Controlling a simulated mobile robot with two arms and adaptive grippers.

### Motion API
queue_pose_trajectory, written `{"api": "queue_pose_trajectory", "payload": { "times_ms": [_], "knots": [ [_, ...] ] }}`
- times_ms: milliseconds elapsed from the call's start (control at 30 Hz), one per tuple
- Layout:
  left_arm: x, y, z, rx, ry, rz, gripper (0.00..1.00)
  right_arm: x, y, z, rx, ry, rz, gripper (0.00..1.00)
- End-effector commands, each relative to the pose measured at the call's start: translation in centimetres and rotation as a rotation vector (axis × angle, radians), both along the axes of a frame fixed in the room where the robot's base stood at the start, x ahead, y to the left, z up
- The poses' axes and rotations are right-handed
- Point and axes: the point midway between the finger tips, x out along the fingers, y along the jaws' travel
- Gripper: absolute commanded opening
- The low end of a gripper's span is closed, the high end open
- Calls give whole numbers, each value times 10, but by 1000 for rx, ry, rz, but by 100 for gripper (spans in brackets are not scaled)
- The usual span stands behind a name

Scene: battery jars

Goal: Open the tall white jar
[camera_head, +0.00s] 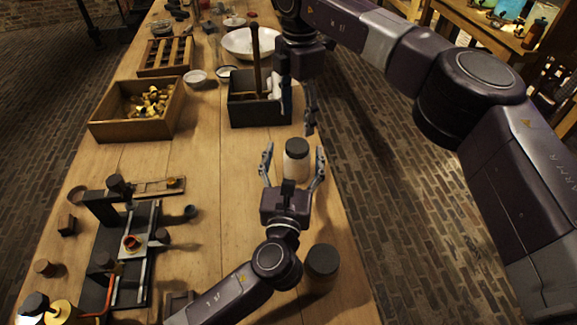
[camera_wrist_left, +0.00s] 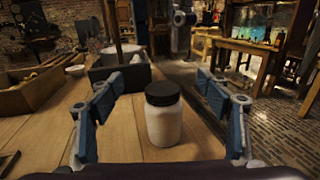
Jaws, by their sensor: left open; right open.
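A white jar with a black lid (camera_head: 297,160) stands upright on the wooden table near its right edge, lid on. It also shows in the left wrist view (camera_wrist_left: 163,120). My left gripper (camera_head: 293,168) is open, with its fingers on either side of the jar and gaps between them and it. My right gripper (camera_head: 298,115) is open above and behind the jar, fingers pointing down, clear of the lid. A second jar with a dark lid (camera_head: 322,262) stands nearer, beside my left arm; its body is partly hidden.
A dark box with upright handle (camera_head: 262,112) stands behind the jar. A wooden box of brass pieces (camera_head: 137,110) is at the left. A dark metal fixture (camera_head: 125,250) lies front left. The table (camera_head: 215,165) is bare left of the jar.

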Motion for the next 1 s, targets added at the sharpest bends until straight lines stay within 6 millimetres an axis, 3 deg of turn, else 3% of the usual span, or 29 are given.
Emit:
{"api": "queue_pose_trajectory", "payload": {
  "times_ms": [167,467,800,1000],
  "knots": [
    [0,0,-20,5,4,0,71,0,0,0,0,0,0,57],
    [0,0,-79,7,3,-1,71,0,0,0,0,0,0,57],
    [58,-5,-78,2,-1,0,71,0,0,0,0,0,0,57],
    [73,-6,-78,0,0,0,71,0,0,0,0,0,0,57]
  ]
}}
